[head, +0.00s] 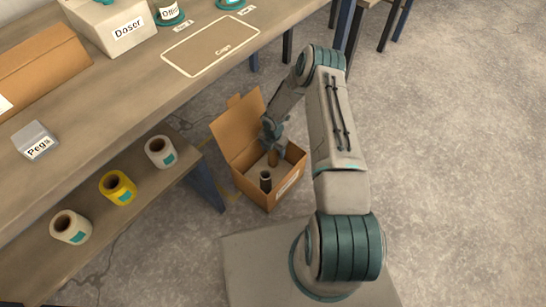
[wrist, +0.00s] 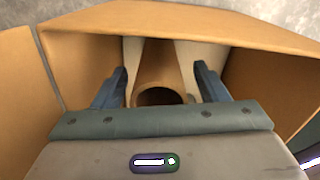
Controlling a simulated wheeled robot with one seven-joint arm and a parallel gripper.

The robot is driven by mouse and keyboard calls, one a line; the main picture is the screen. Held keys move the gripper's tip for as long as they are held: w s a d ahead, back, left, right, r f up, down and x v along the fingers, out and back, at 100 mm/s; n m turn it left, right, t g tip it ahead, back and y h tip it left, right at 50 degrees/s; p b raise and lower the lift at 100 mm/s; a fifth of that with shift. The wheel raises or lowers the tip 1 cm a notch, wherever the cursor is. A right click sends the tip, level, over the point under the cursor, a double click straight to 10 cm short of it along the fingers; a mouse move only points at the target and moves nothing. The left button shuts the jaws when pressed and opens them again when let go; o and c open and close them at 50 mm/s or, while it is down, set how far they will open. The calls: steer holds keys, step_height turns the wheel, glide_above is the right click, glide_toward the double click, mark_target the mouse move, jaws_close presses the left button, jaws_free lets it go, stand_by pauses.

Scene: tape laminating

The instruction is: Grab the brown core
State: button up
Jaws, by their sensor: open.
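The brown core (head: 273,158) is a hollow brown tube standing inside an open cardboard box (head: 252,190) on the floor. In the wrist view the brown core (wrist: 161,75) shows between the two blue fingers of my gripper (wrist: 163,80), with a visible gap on each side. My gripper (head: 272,137) is open and reaches down into the box at the core's upper end.
The box walls (wrist: 185,20) rise close around my gripper. The workbench (head: 110,95) is to the left, with tape rolls (head: 118,187) on its lower shelf. A bench leg (head: 206,183) stands beside the box. The floor (head: 450,150) at the right is clear.

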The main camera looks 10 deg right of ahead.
steer(key=shift+f, duration=0.15)
steer(key=c, duration=1.1)
